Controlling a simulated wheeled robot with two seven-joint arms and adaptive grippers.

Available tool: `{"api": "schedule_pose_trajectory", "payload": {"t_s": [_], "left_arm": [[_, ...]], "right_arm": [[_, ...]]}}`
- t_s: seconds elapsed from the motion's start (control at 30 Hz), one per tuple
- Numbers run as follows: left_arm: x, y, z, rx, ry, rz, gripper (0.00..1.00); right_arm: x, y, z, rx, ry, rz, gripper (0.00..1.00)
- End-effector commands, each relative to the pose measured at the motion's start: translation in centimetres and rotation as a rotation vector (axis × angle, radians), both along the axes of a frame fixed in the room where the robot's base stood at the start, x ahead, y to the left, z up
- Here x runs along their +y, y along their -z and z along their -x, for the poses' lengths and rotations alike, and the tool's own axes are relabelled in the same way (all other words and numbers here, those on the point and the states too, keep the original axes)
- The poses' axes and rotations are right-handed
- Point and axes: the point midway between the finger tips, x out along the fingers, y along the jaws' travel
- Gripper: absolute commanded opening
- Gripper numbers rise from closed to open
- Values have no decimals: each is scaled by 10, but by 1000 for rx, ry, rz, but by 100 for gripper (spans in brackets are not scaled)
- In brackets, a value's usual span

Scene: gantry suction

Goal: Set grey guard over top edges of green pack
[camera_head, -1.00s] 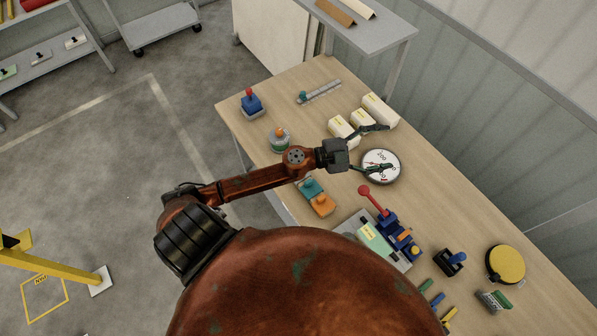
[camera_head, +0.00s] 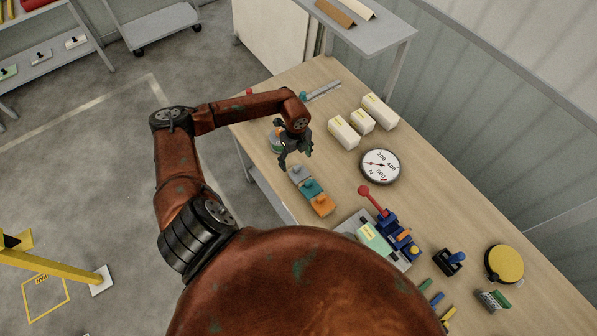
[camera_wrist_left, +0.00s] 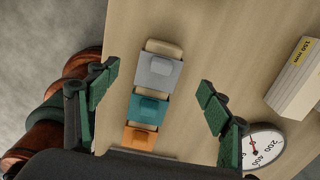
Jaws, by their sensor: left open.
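The grey guard (camera_head: 298,173) lies on the wooden table at the far end of a row with a teal and an orange guard. In the left wrist view the grey guard (camera_wrist_left: 158,71) has a raised block on top. The light green pack (camera_head: 374,239), with a yellow label, sits in a grey fixture nearer to me, beside a red-handled lever. My left gripper (camera_head: 295,150) is open and empty above the grey guard's end of the row. In the wrist view its two green-padded fingers stand apart on either side of the row. My right gripper is not in view.
The teal guard (camera_head: 313,189) and orange guard (camera_head: 323,205) lie close beside the grey one. A round dial (camera_head: 380,166) and white boxes (camera_head: 344,132) stand to the right.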

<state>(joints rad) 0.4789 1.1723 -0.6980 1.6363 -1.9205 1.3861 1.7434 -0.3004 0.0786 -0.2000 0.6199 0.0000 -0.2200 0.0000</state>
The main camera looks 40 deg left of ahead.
Motion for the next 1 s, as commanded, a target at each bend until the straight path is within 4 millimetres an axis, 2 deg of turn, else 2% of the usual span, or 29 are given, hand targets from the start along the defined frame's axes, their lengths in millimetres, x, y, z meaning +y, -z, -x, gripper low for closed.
{"api": "schedule_pose_trajectory", "payload": {"t_s": [0.27,0.43,0.7,1.0], "left_arm": [[-2,34,-1,2,1,5,72],[-2,54,-1,0,2,4,72],[-2,57,-2,-1,3,3,72],[-2,57,-2,-1,3,3,52]], "right_arm": [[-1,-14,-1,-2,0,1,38],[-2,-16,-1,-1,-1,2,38],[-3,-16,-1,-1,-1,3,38],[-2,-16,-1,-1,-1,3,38]]}}
